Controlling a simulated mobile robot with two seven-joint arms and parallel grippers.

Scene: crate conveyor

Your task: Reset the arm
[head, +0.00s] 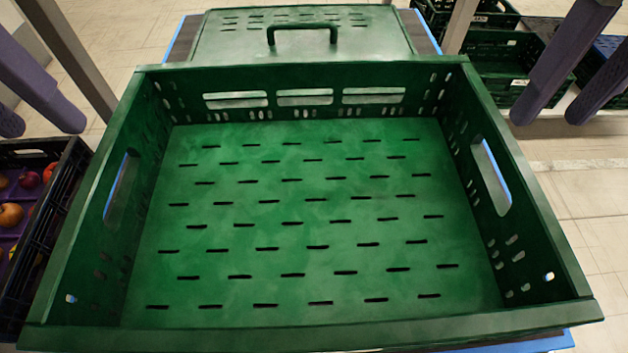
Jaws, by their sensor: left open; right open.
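My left gripper (40,120) shows at the upper left as two purple fingers with a gap between them. It is open and empty, outside the left wall of the large green crate. My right gripper (550,114) shows at the upper right, also with two spread purple fingers. It is open and empty, outside the crate's right wall. Both grippers are apart from the crate. The rest of both arms is out of view.
The large green crate (310,335) is empty, with a slotted floor. A green lid-like panel with a handle (302,30) lies behind it. A black crate with fruit (75,165) stands at the left. Dark green crates (505,50) stand at the back right. Floor shows at the right.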

